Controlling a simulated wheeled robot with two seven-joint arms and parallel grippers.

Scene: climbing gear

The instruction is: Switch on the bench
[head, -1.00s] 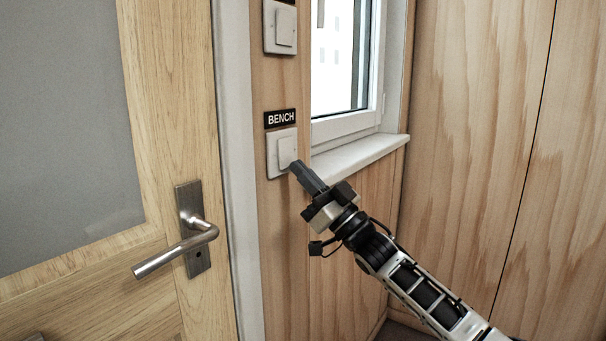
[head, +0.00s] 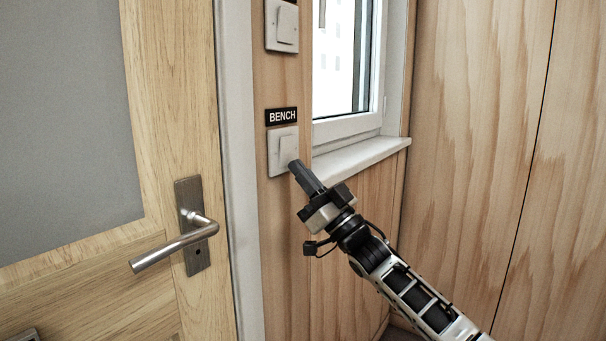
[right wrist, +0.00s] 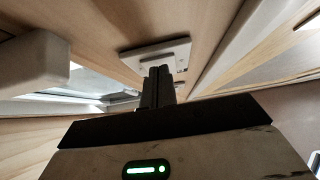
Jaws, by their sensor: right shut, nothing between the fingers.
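The bench switch (head: 287,148) is a white rocker on a square white plate, under a black label reading BENCH (head: 281,117), on the wooden wall strip between door and window. My right gripper (head: 294,164) is shut and empty, its fingertips at the lower right part of the rocker. In the right wrist view the shut fingers (right wrist: 158,75) reach up to the switch plate (right wrist: 150,52). Whether the tips touch the rocker I cannot tell. The fingers hide part of the switch there. My left gripper is not in view.
Another white switch (head: 284,24) is higher on the same strip. A white window sill (head: 360,157) juts out just right of my gripper. A door with a metal lever handle (head: 180,243) is at the left. Wooden panels (head: 480,130) stand at the right.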

